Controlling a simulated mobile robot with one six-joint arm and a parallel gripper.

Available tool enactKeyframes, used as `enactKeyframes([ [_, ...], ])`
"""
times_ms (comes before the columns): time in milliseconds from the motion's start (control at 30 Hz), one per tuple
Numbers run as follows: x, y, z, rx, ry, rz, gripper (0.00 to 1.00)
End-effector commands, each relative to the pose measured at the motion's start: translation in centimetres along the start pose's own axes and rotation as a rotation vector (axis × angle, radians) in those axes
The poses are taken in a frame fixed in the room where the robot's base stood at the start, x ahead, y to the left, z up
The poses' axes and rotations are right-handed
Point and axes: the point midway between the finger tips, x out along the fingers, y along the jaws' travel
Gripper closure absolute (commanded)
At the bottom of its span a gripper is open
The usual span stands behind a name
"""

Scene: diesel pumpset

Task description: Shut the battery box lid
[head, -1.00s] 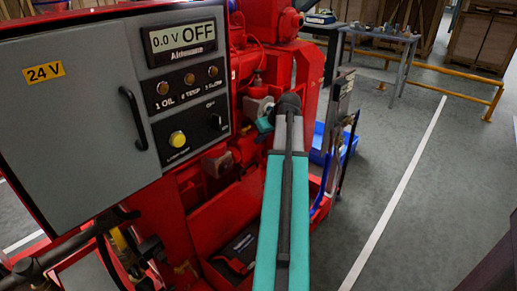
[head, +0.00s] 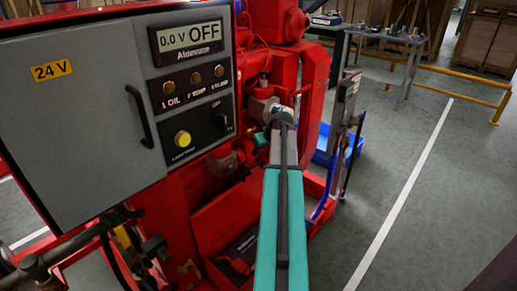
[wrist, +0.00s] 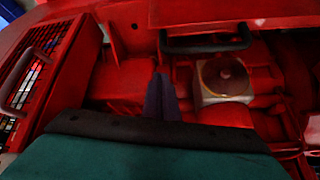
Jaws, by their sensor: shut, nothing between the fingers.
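In the head view, an open-topped red box (head: 215,217) low on the pumpset holds a dark battery (head: 243,248) with lettering on it. My teal arm crosses in front of its right part, and I cannot clearly make out the lid. In the wrist view, my gripper (wrist: 161,82) is shut and empty, its dark fingers pointing into red metalwork. A black handle (wrist: 206,47) on a red part lies ahead and to the right of the fingertips, apart from them.
A grey control cabinet (head: 80,125) marked 24 V stands at the left, with a black door handle (head: 139,117). In the wrist view, a pale square plate (wrist: 222,78) is right of the fingers and a grille (wrist: 38,70) left. Floor at right is clear.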

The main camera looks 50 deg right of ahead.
Motion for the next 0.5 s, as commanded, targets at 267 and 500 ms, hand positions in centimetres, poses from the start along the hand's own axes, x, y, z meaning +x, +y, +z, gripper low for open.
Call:
enactKeyframes([
  [267, -0.9, -0.1, 2.2, 0.002, 0.001, 0.000, 1.00],
  [500, -1.1, 0.0, 3.0, 0.001, 0.001, 0.000, 1.00],
])
